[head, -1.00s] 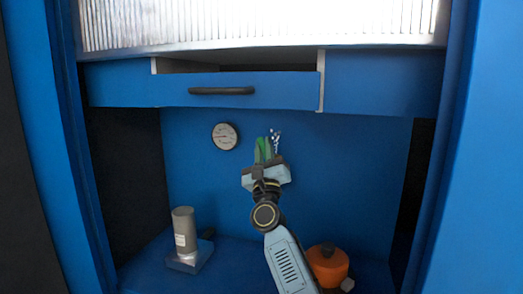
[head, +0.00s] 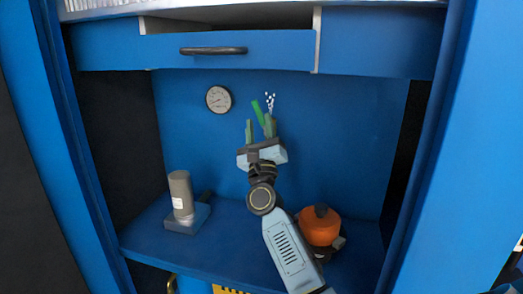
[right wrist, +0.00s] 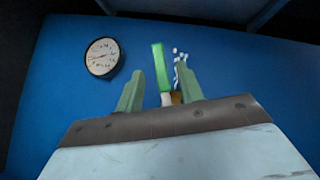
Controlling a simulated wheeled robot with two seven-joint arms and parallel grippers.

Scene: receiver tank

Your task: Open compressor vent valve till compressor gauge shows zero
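The pressure gauge (head: 218,99) is a round white dial on the blue back panel; it also shows in the right wrist view (right wrist: 102,57). Its needle lies toward the left side, but the reading is too small to tell. The vent valve's green handle (head: 257,112) is right of the gauge, and white specks (head: 270,102) come out beside it. In the right wrist view the handle (right wrist: 161,67) stands nearly upright, seen between my fingers. My right gripper (head: 259,128) is open, its fingers apart from the handle. My left gripper is out of view.
A grey cylinder on a base (head: 182,199) stands on the blue shelf at left. An orange round tank (head: 320,227) sits at right beside my right forearm. Above, a blue drawer with a black handle (head: 213,51) is partly open. Side walls bound the cabinet.

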